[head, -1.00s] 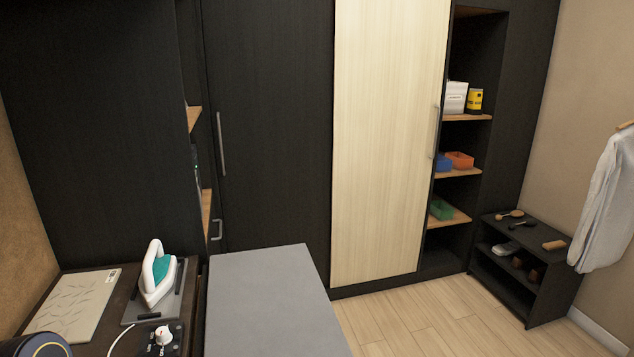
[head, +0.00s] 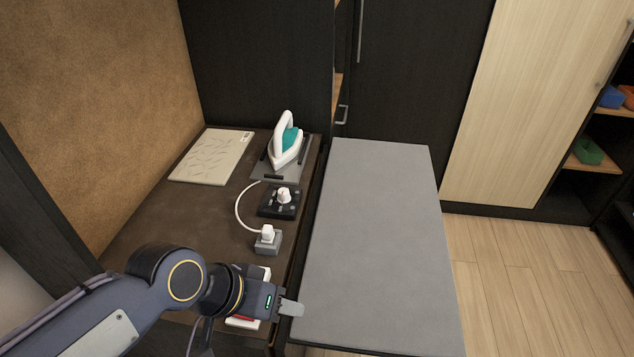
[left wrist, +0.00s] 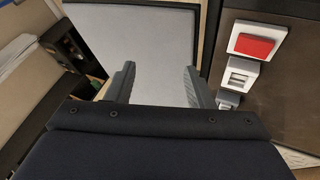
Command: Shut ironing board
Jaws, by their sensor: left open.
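The ironing board (head: 375,230) is a flat grey panel, folded out level to the right of the dark countertop. It also shows in the left wrist view (left wrist: 140,50), beyond the fingers. My left gripper (head: 292,308) is above the seam between the counter and the board's near left part. Its two fingers (left wrist: 157,88) are apart with nothing between them. Whether they touch the board, I cannot tell. A white block with a red top (left wrist: 256,42) is on the counter beside the gripper; the arm partly hides it in the head view. My right gripper does not show.
On the counter (head: 215,215) are a white and teal iron (head: 284,145) on a dark rest, a patterned pale panel (head: 212,157), a black box with a white knob (head: 281,200), and a plug in a grey socket block (head: 267,240). Wood floor (head: 495,265) is clear at right.

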